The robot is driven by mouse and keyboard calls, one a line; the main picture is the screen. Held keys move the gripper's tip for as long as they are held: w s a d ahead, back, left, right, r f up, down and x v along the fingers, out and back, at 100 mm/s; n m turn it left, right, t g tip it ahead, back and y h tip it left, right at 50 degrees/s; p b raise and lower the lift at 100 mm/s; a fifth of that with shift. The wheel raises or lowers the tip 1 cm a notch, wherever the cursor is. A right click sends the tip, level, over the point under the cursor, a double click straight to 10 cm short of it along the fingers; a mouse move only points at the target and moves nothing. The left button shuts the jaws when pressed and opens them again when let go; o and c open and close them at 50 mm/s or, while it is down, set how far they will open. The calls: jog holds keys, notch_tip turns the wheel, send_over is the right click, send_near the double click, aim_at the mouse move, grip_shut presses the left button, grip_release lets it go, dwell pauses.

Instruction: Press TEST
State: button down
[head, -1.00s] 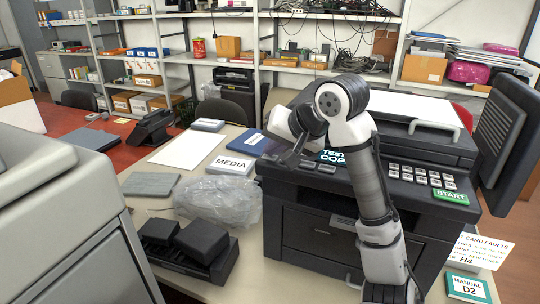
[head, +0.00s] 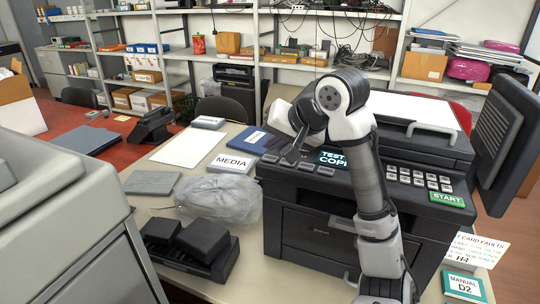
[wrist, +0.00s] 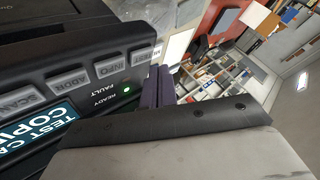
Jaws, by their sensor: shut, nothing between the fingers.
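The black printer (head: 310,232) stands on the table with a row of grey buttons along its front panel. In the wrist view the buttons read SCAN, ADDR and INFO (wrist: 111,68), and a last button (wrist: 140,57), apparently TEST, sits beside my fingertips, partly hidden. The lit display (wrist: 38,130) shows "TEST" and "COP" text, and it also shows in the head view (head: 331,160). My gripper (head: 290,158) is shut and empty, pointing down at the left end of the button row. Its dark fingers (wrist: 157,86) also show in the wrist view; I cannot tell whether they touch the button.
A green light (wrist: 127,89) glows by READY and FAULT. The keypad (head: 418,178) and START label (head: 447,199) lie right of my arm. A MEDIA box (head: 232,163), clear plastic bag (head: 220,198) and black cartridge tray (head: 190,248) lie left of the printer.

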aim_at(274, 160)
jog(key=shift+r+p, duration=2.05)
jog(key=shift+r, duration=0.3)
jog(key=shift+f, duration=0.1)
